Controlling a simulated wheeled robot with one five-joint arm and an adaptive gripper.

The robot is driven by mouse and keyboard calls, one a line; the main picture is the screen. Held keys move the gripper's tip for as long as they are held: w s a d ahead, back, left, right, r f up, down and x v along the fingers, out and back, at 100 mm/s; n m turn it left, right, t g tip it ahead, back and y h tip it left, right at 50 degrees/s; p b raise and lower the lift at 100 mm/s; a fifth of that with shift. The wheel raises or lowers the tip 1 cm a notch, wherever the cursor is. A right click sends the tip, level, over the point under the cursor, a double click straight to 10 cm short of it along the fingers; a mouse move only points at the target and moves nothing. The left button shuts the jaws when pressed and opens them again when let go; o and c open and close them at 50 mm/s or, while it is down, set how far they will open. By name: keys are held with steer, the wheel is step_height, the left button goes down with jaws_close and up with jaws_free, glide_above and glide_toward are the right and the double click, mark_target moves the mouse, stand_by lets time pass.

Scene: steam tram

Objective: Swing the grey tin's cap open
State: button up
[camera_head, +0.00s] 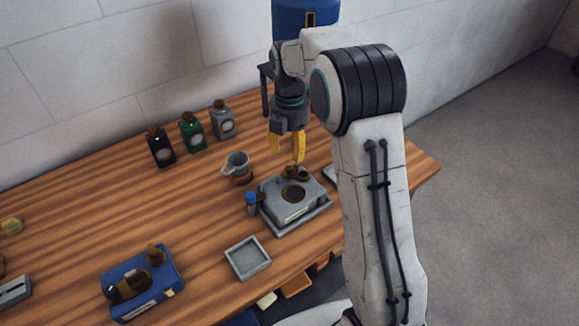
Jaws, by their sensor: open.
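The grey tin (223,124) stands upright on the wooden table near the wall, at the right end of a row of three tins. It has a pale round label and a brown cap on top, which appears to sit down on the tin. My gripper (287,150), with yellow fingers, points down above the table to the right of the grey tin. It is open, empty and apart from the tin. Its wrist and my arm come in from the right.
A green tin (192,134) and a black tin (161,148) stand left of the grey one. A grey-blue mug (236,163) and a grey device (292,204) are nearer. A square tray (248,259) and a blue box (142,284) lie in front.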

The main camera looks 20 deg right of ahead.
mark_target(290, 167)
steer(key=shift+f, duration=3.65)
jaws_close()
